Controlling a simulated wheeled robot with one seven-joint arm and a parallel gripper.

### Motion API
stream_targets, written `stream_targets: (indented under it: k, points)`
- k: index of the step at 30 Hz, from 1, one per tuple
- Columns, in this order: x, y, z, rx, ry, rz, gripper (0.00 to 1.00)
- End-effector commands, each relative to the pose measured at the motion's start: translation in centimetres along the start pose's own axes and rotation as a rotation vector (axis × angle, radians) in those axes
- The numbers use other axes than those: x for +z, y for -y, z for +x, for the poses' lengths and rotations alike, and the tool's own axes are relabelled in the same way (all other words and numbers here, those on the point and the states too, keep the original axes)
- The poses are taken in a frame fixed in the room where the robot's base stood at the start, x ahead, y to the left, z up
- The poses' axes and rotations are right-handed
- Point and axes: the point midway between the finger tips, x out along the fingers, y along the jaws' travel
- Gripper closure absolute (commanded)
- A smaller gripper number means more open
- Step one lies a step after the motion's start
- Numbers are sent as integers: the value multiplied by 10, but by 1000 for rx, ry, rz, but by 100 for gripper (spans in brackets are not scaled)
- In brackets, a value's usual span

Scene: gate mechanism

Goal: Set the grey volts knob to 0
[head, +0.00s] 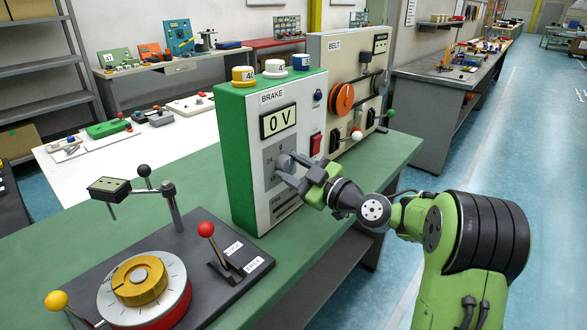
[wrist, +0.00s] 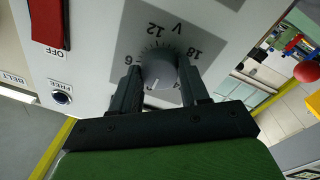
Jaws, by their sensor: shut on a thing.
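The grey volts knob (head: 285,161) sits on a grey dial plate on the front of the green and white BRAKE box (head: 243,150). In the wrist view the knob (wrist: 158,72) is round, with a white pointer mark toward the bottom of the picture. Scale numbers 6, 12 and 18 show around it; the mark at the pointer is hidden by my gripper. The display (head: 278,121) reads 0 V. My gripper (wrist: 158,82) has one finger on each side of the knob and is shut on it.
A red switch (head: 316,143) marked OFF and a blue button (head: 318,96) are on the same face. The BELT panel (head: 345,70) stands behind. A dial station with a red-ball lever (head: 206,229) is in front.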

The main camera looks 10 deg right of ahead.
Motion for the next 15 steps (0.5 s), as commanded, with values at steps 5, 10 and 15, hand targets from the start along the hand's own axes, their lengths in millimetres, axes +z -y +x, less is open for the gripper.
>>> stream_targets:
  k: [5, 10, 15]
  points:
    - [2, 1, 0, -3, 4, -26, 86]
    - [2, 1, 0, -3, 4, -33, 85]
    - [2, 1, 0, -3, 4, -33, 86]
